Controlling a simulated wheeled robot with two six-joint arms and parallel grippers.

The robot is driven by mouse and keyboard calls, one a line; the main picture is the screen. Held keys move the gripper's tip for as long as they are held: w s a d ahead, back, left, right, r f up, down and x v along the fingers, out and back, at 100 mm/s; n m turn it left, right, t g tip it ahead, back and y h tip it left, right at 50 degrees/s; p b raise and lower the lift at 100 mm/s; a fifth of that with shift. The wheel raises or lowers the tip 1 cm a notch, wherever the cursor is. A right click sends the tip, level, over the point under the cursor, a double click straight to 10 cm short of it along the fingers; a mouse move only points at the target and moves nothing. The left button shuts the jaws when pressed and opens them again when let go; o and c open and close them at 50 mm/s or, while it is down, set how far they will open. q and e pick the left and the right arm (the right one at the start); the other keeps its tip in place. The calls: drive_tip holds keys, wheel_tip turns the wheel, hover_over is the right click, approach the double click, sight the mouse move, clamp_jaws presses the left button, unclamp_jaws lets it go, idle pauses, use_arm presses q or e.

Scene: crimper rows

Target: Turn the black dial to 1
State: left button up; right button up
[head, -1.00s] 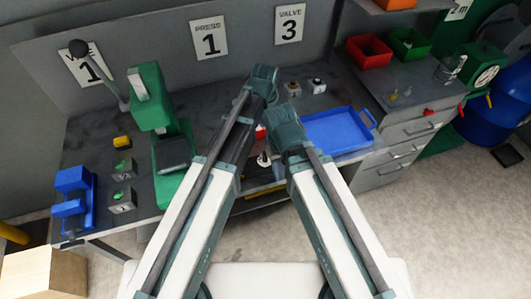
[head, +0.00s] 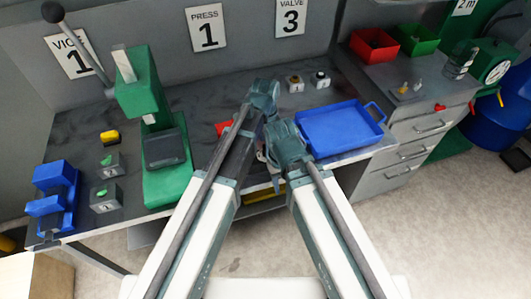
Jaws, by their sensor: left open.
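A small pale box with a black dial (head: 320,78) stands at the back of the grey bench, right of the middle, in the head view. Its pointer and marks are too small to read. My left gripper (head: 272,170) shows in part near the front edge of the bench, below and left of the dial and well apart from it. It is open, with nothing seen between its fingers. My arm links cover much of it. My right gripper is not visible behind the arm links.
A second small box with a pale knob (head: 295,84) stands just left of the dial. A blue tray (head: 340,128) lies in front of them. A green press (head: 147,90), a blue vice (head: 55,195) and green-switch boxes (head: 108,195) stand left. A red object (head: 222,128) lies mid-bench.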

use_arm(q)
drive_tip(key=shift+f+b, duration=0.35)
drive_tip(key=shift+f, duration=0.4)
clamp_jaws()
